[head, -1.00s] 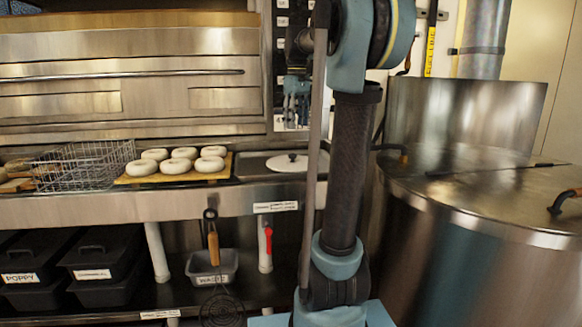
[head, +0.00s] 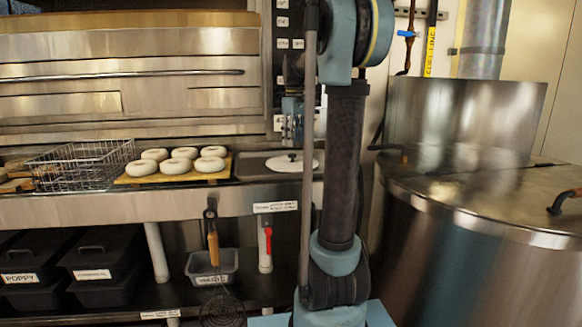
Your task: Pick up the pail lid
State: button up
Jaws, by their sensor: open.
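The pail lid (head: 282,165) is a white, round, low disc with a small dark knob on top. My gripper (head: 292,144) is open and points down just above the lid's knob. I cannot tell whether the fingertips touch the knob. My arm column hides part of the counter to the right of the lid.
A wooden board (head: 140,179) with several pale dough rings and a wire basket (head: 80,165) stand to the left on the counter. A large steel kettle (head: 480,230) stands at the right. An oven front (head: 130,90) rises behind.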

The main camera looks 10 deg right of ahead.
aim_at(292, 155)
jog(key=shift+w+a+f, duration=0.15)
jog(key=shift+f, duration=1.65)
jog(key=shift+w+a+f, duration=0.1)
jog(key=shift+f, duration=1.65)
jog(key=shift+c, duration=0.2)
grip_shut()
